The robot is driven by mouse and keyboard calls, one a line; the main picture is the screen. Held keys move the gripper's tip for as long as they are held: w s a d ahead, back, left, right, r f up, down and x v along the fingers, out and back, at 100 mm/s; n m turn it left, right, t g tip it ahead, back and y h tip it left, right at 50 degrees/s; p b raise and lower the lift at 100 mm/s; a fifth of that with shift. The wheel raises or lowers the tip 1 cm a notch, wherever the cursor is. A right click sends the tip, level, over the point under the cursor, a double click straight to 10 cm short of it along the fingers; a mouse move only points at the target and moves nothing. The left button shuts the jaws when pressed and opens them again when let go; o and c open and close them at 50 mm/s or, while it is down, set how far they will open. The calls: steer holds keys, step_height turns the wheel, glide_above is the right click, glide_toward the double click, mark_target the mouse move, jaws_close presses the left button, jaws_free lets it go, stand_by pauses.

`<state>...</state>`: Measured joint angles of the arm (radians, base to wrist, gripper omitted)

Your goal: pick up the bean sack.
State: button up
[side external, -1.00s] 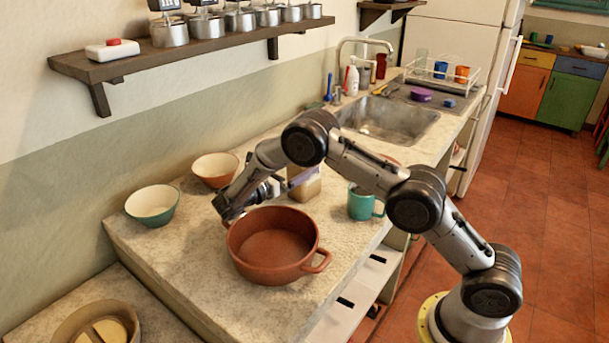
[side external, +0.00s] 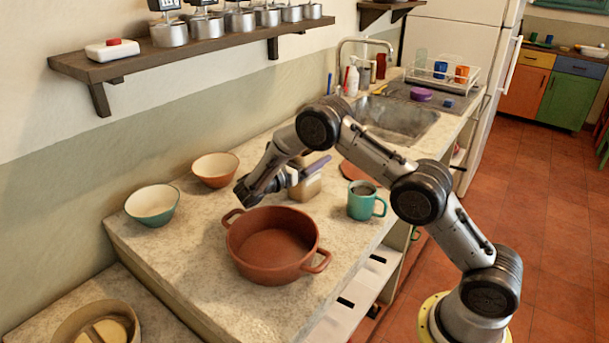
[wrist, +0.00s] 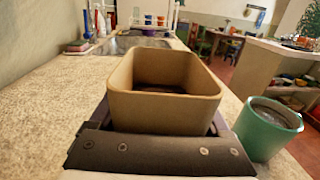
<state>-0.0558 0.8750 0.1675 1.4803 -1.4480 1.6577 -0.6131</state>
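A tan, open-topped, box-like container, which I take to be the bean sack (side external: 308,187), stands upright on the counter behind the red pot. In the wrist view the sack (wrist: 165,100) fills the centre, and its inside looks dark at the bottom. My gripper (side external: 305,172) is at the sack's near left side, low over the counter. In the wrist view my gripper (wrist: 162,125) has its fingers spread wide, one along each side of the sack. The lower parts of the fingers are hidden, and I cannot tell whether they touch it.
A teal mug (side external: 361,203) stands close to the right of the sack. A red two-handled pot (side external: 272,246) is in front of my gripper. Two bowls, one orange (side external: 215,170) and one teal (side external: 152,205), stand by the wall. A sink (side external: 398,120) lies beyond.

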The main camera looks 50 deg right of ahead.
steer(key=c, duration=0.7)
jaws_close()
steer(key=shift+r, duration=0.1)
steer(key=s+a+r, duration=0.5)
steer(key=s+r, duration=0.8)
steer(key=shift+a, duration=0.1)
